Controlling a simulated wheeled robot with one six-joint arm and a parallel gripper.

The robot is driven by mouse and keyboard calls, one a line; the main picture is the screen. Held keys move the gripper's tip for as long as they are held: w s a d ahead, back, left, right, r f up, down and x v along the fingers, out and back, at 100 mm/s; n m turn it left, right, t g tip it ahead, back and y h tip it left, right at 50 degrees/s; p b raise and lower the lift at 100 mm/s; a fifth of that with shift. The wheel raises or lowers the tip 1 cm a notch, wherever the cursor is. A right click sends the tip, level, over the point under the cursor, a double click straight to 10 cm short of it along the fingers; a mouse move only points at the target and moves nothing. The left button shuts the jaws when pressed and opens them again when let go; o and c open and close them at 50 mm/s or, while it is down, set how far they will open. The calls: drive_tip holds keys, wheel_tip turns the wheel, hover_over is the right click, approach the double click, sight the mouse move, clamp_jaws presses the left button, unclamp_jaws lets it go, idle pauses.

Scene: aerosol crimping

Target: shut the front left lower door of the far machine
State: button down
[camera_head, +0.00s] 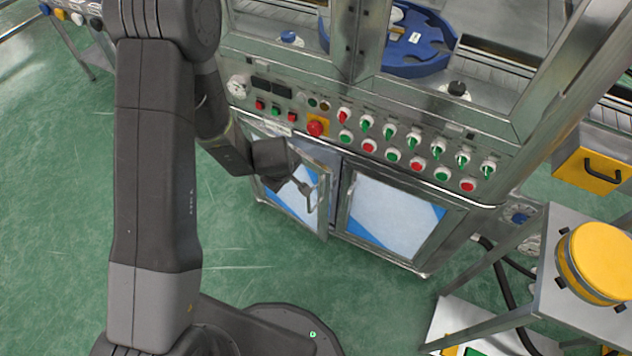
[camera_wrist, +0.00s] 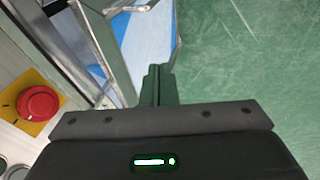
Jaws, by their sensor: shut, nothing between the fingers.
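The front left lower door (camera_head: 291,207) of the machine has a metal frame and a blue and white panel. It stands ajar, its right edge swung out from the cabinet, with a dark gap beside the right door. My gripper (camera_head: 303,187) is shut and empty at the upper outer part of this door. In the wrist view, the shut fingers (camera_wrist: 158,75) are beside the door (camera_wrist: 140,42), whose free edge is just ahead of them. I cannot tell whether they touch it. The gripper body hides part of the door in the head view.
The right lower door (camera_head: 393,215) looks shut. Above the doors is a control panel with a red emergency button (camera_head: 315,128) and several knobs, close to my arm. A metal stand with a yellow round part (camera_head: 600,262) is at the right. Green floor (camera_head: 270,265) in front is clear.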

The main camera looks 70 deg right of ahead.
drive_tip(key=m+h+b, duration=0.1)
drive_tip(key=m, duration=0.6)
drive_tip(key=m+g+h+b, duration=0.4)
drive_tip(key=m+b, duration=0.2)
drive_tip(key=m, duration=2.3)
approach(322, 177)
wheel_tip(322, 177, down, 3)
drive_tip(key=d, duration=0.1)
drive_tip(key=s+d+p, duration=0.1)
drive_tip(key=d, duration=0.1)
drive_tip(key=shift+s+f+p, duration=0.15)
drive_tip(key=shift+f+p, duration=0.05)
drive_tip(key=shift+p, duration=0.1)
drive_tip(key=shift+s+d+f, duration=0.1)
drive_tip(key=shift+s+d, duration=0.05)
drive_tip(key=shift+d, duration=0.45)
